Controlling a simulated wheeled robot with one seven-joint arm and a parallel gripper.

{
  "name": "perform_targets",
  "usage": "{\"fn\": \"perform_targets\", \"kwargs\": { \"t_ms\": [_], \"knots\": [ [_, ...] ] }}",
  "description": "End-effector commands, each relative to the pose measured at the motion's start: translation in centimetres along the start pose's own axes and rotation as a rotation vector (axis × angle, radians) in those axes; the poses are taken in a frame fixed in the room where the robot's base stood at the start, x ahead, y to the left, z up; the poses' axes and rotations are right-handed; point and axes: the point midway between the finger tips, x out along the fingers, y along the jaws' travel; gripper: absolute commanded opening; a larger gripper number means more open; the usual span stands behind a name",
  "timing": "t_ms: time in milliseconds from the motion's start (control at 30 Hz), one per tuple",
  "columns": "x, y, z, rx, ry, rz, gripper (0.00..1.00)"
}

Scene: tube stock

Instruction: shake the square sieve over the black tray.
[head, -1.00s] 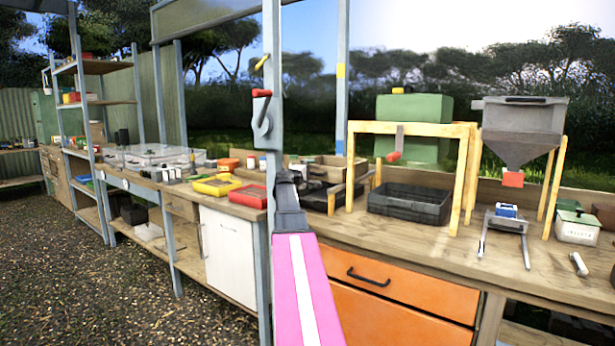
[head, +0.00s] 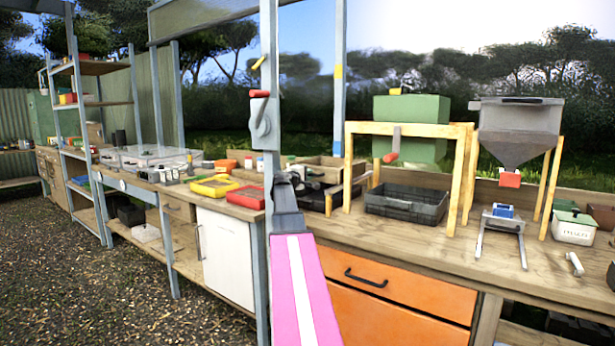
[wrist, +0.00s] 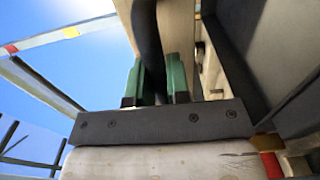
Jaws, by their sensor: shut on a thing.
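My gripper (head: 286,178) is at the bench's back edge, partly hidden by my pink arm. In the wrist view its green fingers (wrist: 156,82) are shut on a dark upright handle. The handle runs up in front of a pale wooden board (wrist: 178,40). This seems to be the square sieve, whose wooden side (head: 348,187) shows just right of the gripper; its mesh is not visible. A black tray (head: 405,208) stands on the bench to the right, under a wooden frame, apart from my gripper. Other dark trays beside the gripper are partly hidden.
The wooden frame (head: 462,180) with a red-handled lever straddles the black tray. A grey hopper (head: 519,125) stands right of it. A blue-topped item, a white tub (head: 573,228) and yellow and red trays (head: 247,197) are on the bench. A metal post (head: 269,90) rises close to my gripper.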

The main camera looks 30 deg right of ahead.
Motion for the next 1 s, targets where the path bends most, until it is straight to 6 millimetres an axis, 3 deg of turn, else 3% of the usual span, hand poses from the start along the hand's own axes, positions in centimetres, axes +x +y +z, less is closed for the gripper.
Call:
{"fn": "perform_targets", "kwargs": {
  "t_ms": [433, 1000],
  "knots": [
    [-0.5, -0.1, 0.0, 0.0, 0.0, -0.001, 0.0],
    [-7.3, -0.1, 0.1, 0.001, 0.0, -0.001, 0.0]
  ]
}}
